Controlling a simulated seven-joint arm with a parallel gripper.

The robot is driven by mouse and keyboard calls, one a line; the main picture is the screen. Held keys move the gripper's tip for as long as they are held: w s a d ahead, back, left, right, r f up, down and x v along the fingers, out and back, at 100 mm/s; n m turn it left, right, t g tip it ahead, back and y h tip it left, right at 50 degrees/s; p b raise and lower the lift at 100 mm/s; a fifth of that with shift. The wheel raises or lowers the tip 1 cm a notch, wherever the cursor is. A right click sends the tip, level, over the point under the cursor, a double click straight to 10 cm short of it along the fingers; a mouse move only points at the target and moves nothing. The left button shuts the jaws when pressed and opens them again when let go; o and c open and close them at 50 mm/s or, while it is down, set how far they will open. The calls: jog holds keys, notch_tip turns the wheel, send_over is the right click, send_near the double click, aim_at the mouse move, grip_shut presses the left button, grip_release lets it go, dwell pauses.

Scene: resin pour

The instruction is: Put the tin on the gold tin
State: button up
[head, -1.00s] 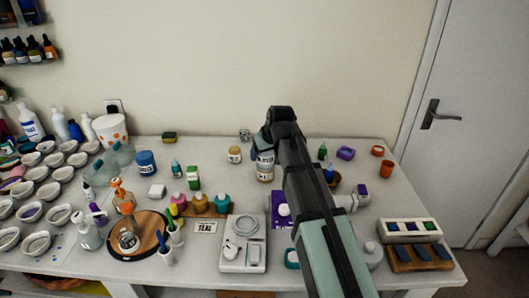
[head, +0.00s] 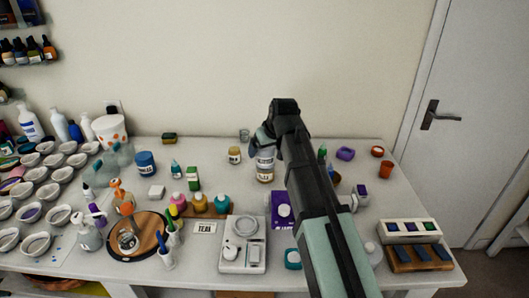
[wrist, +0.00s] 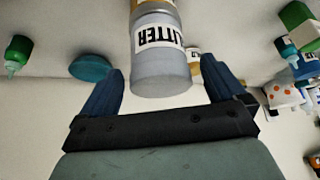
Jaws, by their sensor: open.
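A silver-grey tin (head: 265,157) with a white label stands upright on the gold tin (head: 265,174) on the table, just below my gripper (head: 263,142) in the head view. The wrist view looks upside down. There the silver tin (wrist: 161,65) shows its label "LITTER", partly cut, and part of the gold tin (wrist: 152,4) shows at the top edge. My gripper (wrist: 163,82) is open, with one blue finger on each side of the silver tin and gaps visible. My arm hides part of the area right of the stack in the head view.
A small labelled tin (head: 234,155) stands left of the stack. Bottles on a wooden stand (head: 200,206), a white scale (head: 243,243) and a purple box (head: 281,212) are nearer. A purple ring (head: 346,153) and orange cup (head: 385,169) stand right. The table behind the small tin is mostly clear.

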jog(key=v, duration=0.8)
jog(key=shift+s+r, duration=0.15)
jog(key=shift+r, duration=0.2)
